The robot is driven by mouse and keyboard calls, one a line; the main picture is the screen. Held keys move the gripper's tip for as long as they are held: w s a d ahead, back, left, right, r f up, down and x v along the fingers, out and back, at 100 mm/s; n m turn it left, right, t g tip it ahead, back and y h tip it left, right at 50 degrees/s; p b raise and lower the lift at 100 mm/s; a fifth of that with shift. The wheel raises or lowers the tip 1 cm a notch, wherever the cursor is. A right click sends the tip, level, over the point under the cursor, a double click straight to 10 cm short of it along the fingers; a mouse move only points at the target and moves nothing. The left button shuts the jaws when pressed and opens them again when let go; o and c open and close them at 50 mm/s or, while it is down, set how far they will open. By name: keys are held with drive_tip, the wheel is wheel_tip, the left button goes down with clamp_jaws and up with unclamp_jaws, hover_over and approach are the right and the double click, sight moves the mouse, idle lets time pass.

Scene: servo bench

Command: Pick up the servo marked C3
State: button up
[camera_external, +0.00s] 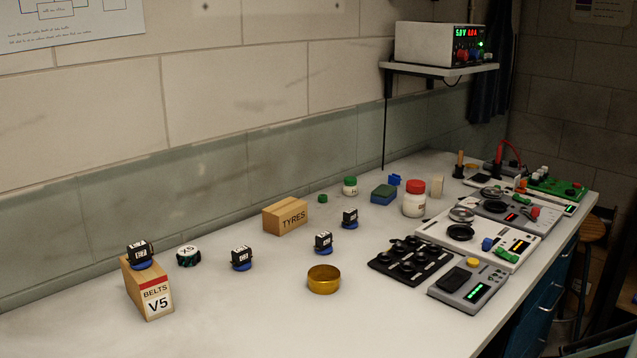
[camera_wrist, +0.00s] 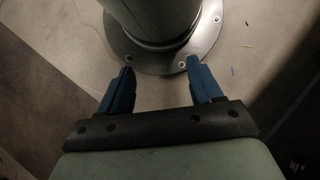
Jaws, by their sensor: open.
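Several black servos with white labels and blue bases show in the external view. One servo (camera_external: 139,254) sits on top of the BELTS box (camera_external: 148,290) at the left. A second servo (camera_external: 241,259) stands on the bench right of that box. A third servo (camera_external: 323,243) stands near the middle, behind a brass dish. A fourth servo (camera_external: 350,218) stands farther back. Their labels are too small to tell surely which one reads C3. My gripper (camera_wrist: 158,68) shows only in the wrist view, its two blue fingers apart with nothing between them, far from the servos.
Instruments (camera_external: 470,286) crowd the right. The front left is clear.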

drive_tip(key=shift+o, duration=0.7)
drive_tip(key=shift+w, duration=0.1)
